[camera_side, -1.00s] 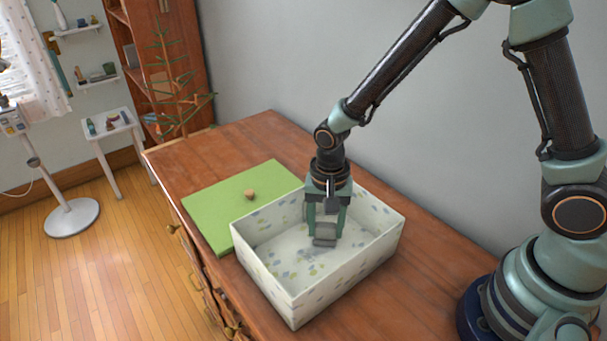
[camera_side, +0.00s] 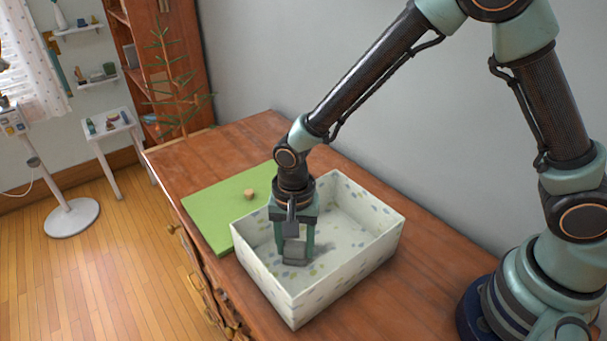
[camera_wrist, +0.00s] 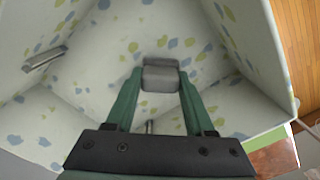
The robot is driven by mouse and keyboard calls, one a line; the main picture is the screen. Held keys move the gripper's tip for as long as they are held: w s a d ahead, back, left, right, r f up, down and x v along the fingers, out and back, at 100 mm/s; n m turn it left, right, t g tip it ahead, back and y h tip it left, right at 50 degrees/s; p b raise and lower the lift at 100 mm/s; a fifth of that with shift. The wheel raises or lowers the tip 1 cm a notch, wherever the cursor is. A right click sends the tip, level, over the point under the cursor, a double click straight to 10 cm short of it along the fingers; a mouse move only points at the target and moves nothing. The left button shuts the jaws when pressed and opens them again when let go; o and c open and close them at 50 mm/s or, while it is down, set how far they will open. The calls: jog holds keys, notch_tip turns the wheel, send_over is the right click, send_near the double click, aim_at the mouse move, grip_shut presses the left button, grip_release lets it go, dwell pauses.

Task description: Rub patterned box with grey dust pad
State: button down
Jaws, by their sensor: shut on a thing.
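The patterned box (camera_side: 355,272) is an open white box with blue and yellow-green spots, standing on the wooden dresser top. My gripper (camera_side: 294,250) reaches down inside it, near the box's left part. It is shut on the grey dust pad (camera_side: 295,257), which is held low, at or close to the box floor; I cannot tell for sure whether it touches. In the wrist view the pad (camera_wrist: 161,76) sits between the green fingers of my gripper (camera_wrist: 160,85), against the spotted inside of the box (camera_wrist: 120,35).
A green board with a small wooden knob (camera_side: 222,205) lies on the dresser (camera_side: 430,262), behind and left of the box. A small metal bar (camera_wrist: 45,58) shows inside the box in the wrist view.

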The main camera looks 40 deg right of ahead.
jog(key=shift+d, duration=0.1)
jog(key=shift+s+d, duration=0.15)
jog(key=shift+d, duration=3.8)
jog(key=shift+a, duration=4.05)
jog(key=shift+d, duration=4.05)
